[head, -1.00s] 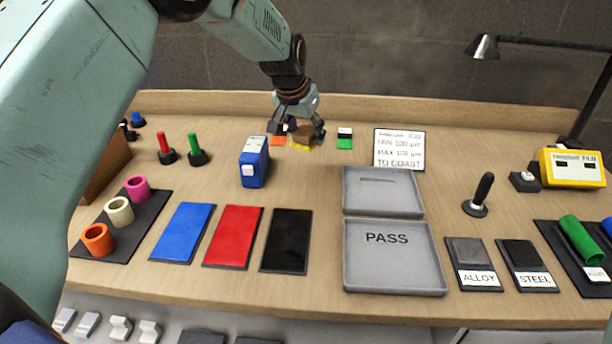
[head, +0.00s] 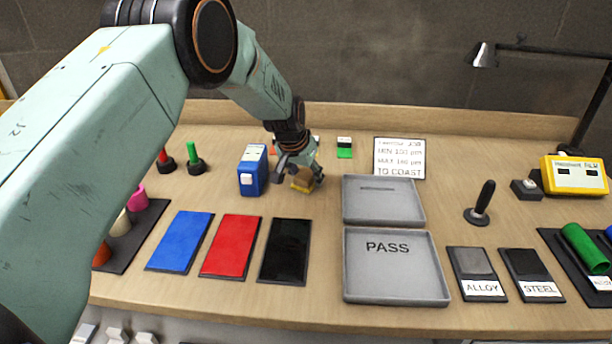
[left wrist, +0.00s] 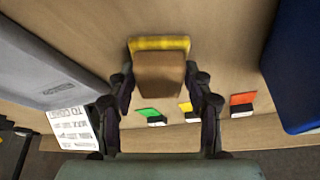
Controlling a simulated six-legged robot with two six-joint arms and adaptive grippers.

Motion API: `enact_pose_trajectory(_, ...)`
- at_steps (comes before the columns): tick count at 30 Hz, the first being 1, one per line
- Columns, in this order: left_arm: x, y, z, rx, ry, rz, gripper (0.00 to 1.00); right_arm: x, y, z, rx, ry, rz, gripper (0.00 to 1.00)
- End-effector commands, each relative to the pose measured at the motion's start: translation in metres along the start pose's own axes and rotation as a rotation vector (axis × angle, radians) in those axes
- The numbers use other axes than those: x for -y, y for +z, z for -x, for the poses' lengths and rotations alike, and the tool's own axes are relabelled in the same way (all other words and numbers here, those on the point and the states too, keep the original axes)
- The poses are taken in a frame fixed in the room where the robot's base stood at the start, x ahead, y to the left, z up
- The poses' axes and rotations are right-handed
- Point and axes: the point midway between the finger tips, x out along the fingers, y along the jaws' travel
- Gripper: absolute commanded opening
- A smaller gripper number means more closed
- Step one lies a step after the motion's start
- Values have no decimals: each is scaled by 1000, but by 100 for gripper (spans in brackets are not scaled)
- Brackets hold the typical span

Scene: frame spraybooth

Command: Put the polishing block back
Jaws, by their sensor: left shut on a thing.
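The polishing block, a brown block with a yellow face (head: 302,183), is between the fingers of my left gripper (head: 303,177). In the left wrist view the block (left wrist: 160,73) sits squarely between the two dark fingertips (left wrist: 161,80), which are shut on it. The gripper is over the table between the blue box and the grey trays. I cannot tell whether the block touches the wood. My right gripper is not in view.
The blue box (head: 252,172) stands just left of the gripper. Two grey trays, the upper one (head: 384,212) and the PASS one (head: 395,285), lie to the right. Blue, red and black panels (head: 285,250) lie in front. A white sign (head: 399,158) stands behind.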

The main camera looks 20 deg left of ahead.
Motion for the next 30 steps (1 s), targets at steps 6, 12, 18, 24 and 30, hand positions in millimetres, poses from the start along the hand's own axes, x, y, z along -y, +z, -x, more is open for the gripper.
enact_pose_trajectory(6,0,2,-3,1,0,0,5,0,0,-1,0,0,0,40)
enact_pose_trajectory(12,0,2,-4,1,0,0,62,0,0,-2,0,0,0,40)
enact_pose_trajectory(18,0,2,-4,1,0,0,74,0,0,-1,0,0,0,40)
enact_pose_trajectory(24,0,2,-4,1,0,0,74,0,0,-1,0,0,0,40)
enact_pose_trajectory(30,0,-1,10,1,0,0,74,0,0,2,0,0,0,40)
